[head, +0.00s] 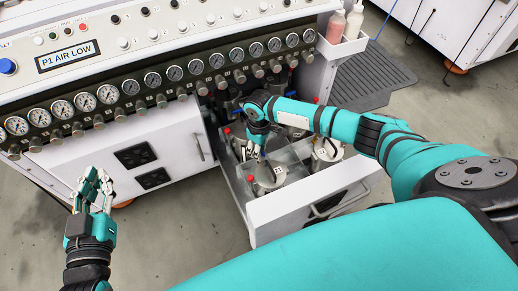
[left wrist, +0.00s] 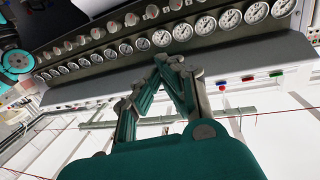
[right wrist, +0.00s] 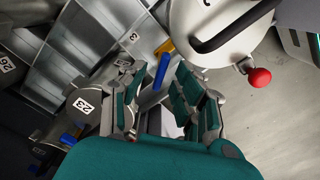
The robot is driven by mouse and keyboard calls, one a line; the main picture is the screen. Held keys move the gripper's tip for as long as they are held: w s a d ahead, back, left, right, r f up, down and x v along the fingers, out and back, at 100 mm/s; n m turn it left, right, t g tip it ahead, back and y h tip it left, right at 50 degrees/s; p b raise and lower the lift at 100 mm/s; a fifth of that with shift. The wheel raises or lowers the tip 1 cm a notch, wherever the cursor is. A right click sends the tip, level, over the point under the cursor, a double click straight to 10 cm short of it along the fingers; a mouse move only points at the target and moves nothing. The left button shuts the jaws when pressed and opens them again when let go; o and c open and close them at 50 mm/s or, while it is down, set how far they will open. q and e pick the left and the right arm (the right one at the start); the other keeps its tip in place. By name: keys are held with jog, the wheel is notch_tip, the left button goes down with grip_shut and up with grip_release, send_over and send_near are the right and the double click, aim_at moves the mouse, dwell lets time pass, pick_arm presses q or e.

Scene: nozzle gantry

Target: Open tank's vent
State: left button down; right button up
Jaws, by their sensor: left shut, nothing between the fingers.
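Several grey metal tanks, one of them (head: 268,184), stand in an open drawer (head: 275,212) below the gauge panel. My right gripper (head: 258,150) points down among the tanks. In the right wrist view its fingers (right wrist: 163,88) are apart, with a blue lever (right wrist: 162,70) showing between and beyond them; I cannot tell whether they touch it. A tank lid with a black handle (right wrist: 215,30) and a red knob (right wrist: 259,77) lies to the right. A lid marked 23 (right wrist: 85,104) lies to the left. My left gripper (head: 92,190) is shut and empty, left of the drawer.
A row of gauges with knobs (head: 155,80) runs along the panel above the drawer. Two bottles (head: 345,22) stand in a holder at the back right. A dark mat (head: 375,80) lies on the floor. Open grey floor (head: 180,235) lies left of the drawer.

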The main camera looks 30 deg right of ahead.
grip_shut()
dwell(0.3)
jog(key=shift+r+m+p, duration=0.15)
jog(key=shift+m+p, duration=0.25)
jog(key=shift+p, duration=0.5)
pick_arm(q)
jog(key=s+a+f+g+y+p, duration=0.25)
jog(key=s+f+g, duration=0.4)
jog(key=f, duration=0.35)
pick_arm(e)
jog(key=shift+m+b, duration=0.4)
jog(key=shift+b, duration=0.1)
jog(key=shift+m+p, duration=0.9)
jog(key=shift+p, duration=0.35)
pick_arm(q)
jog(key=s+a+f+g+y+p, duration=0.15)
jog(key=s+a+g, duration=0.25)
jog(key=s+g, duration=0.45)
pick_arm(e)
jog(key=shift+m, duration=0.7)
pick_arm(q)
notch_tip(320, 180, down, 7)
jog(key=t+p, duration=0.1)
jog(key=shift+w+d+n, duration=0.15)
jog(key=shift+d+n, duration=0.05)
jog(key=shift+n, duration=0.1)
pick_arm(e)
jog(key=shift+d+m, duration=0.1)
jog(key=shift+m, duration=0.8)
